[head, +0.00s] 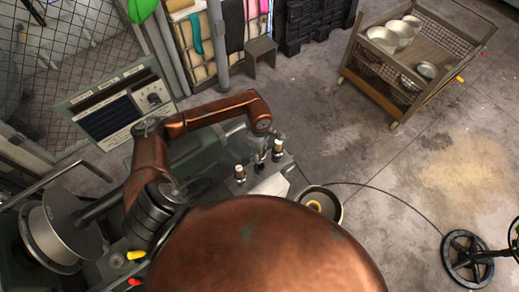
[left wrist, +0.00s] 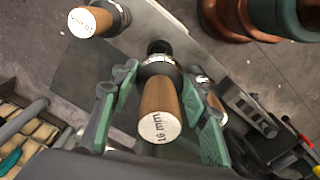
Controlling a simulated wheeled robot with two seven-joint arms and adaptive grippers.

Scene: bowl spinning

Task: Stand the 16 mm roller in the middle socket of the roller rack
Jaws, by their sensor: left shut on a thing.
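The 16 mm roller (left wrist: 157,103) is a wooden cylinder with a pale end cap, its printed "16 MM" upside down in the left wrist view. My left gripper (left wrist: 160,78) has its green fingers on both sides of it and is shut on it. A metal collar and a dark knob show at the roller's far end; I cannot tell whether it sits in a socket. In the head view my left gripper (head: 260,153) is over the roller rack (head: 268,184), between two pale-topped rollers (head: 240,173) (head: 277,146). The middle socket is hidden. My right gripper is not in view.
Another labelled roller (left wrist: 88,22) stands at upper left in the left wrist view. A round pan (head: 334,190) lies right of the rack in the head view. A cart with bowls (head: 402,65) stands at upper right, and a handwheel (head: 462,258) at lower right.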

